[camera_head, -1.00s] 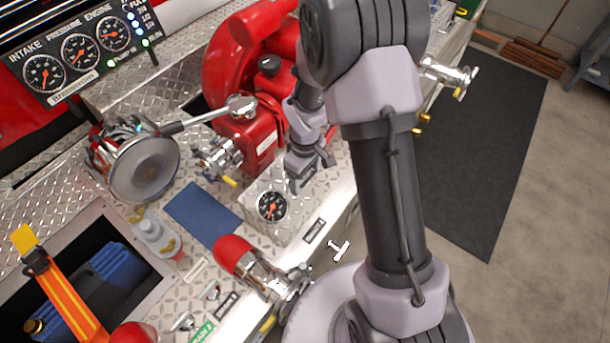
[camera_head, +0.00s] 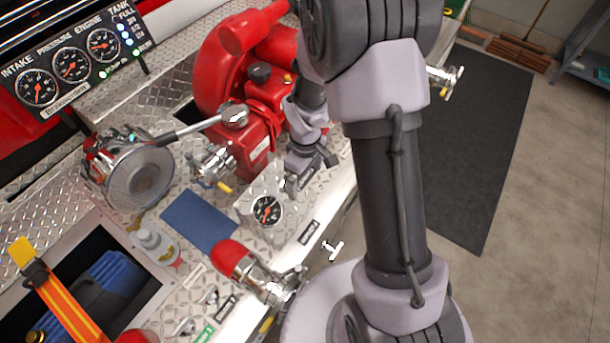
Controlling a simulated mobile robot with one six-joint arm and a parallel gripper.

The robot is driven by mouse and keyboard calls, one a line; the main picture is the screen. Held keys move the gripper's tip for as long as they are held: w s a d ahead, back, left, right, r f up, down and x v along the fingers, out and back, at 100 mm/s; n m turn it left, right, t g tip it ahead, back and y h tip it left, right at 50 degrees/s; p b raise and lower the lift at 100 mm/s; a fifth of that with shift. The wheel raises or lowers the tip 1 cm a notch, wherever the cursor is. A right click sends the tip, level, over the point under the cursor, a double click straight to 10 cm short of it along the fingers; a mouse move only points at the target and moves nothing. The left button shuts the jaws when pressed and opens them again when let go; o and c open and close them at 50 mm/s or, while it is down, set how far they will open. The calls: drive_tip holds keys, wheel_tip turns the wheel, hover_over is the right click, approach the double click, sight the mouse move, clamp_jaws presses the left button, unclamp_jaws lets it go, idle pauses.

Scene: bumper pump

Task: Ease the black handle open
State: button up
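A lever with a dark rod (camera_head: 190,129) runs from the round metal valve (camera_head: 138,180) to a grey ball end (camera_head: 234,115). A black round knob (camera_head: 260,73) sits on top of the red pump (camera_head: 228,70). I cannot tell for sure which of these is the black handle. My gripper (camera_head: 311,174) points down over the diamond-plate deck, right of the red pump body and just behind the gauge box (camera_head: 267,212). Its two dark fingers stand apart with nothing seen between them. It is clear of the lever and the knob.
A gauge panel (camera_head: 72,65) stands at back left. A chrome T-handle (camera_head: 332,250) sticks out at the front edge. Open floor with a dark mat (camera_head: 465,150) is at right.

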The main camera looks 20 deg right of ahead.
sight(306, 176)
wheel_tip(306, 176, up, 17)
drive_tip(key=p, duration=0.4)
drive_tip(key=shift+r+p, duration=0.2)
drive_tip(key=shift+p, duration=0.2)
